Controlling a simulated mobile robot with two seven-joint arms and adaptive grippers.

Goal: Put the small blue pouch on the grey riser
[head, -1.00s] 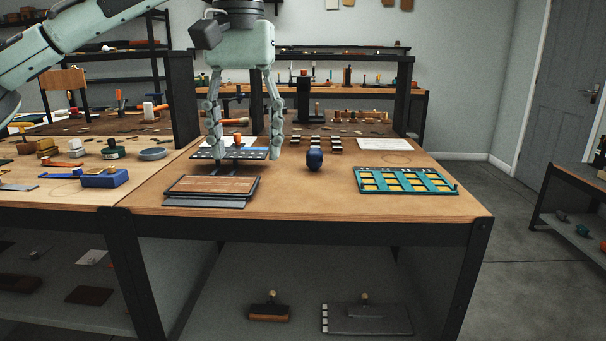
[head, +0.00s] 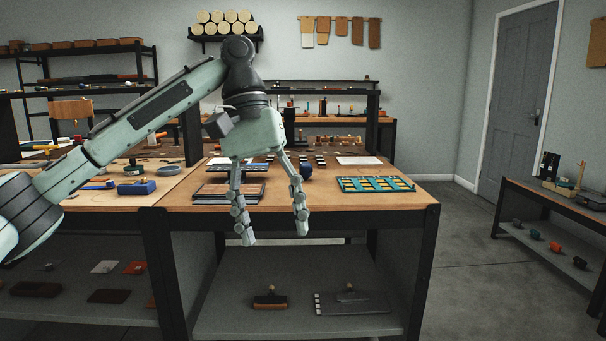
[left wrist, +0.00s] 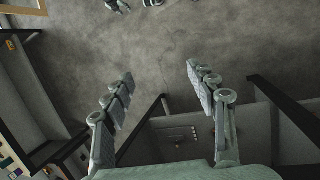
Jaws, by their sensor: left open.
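The small blue pouch (head: 306,171) is a dark blue rounded lump standing on the wooden bench top, left of the green and yellow tray. In the head view, one finger of my left gripper (head: 274,236) passes just left of it in the picture. This gripper is open and empty, pointing down, with its tips lower in the picture than the bench's front edge. In the left wrist view the open fingers (left wrist: 160,74) show only floor and shelving between them. I cannot single out the grey riser with certainty. My right gripper is not in view.
The bench top also bears a green and yellow tray (head: 375,184), stacked brown boards (head: 212,192) and a blue block (head: 137,187) at left. A lower shelf (head: 290,319) holds wood-handled tools. Open floor (head: 460,240) lies to the right, before another bench.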

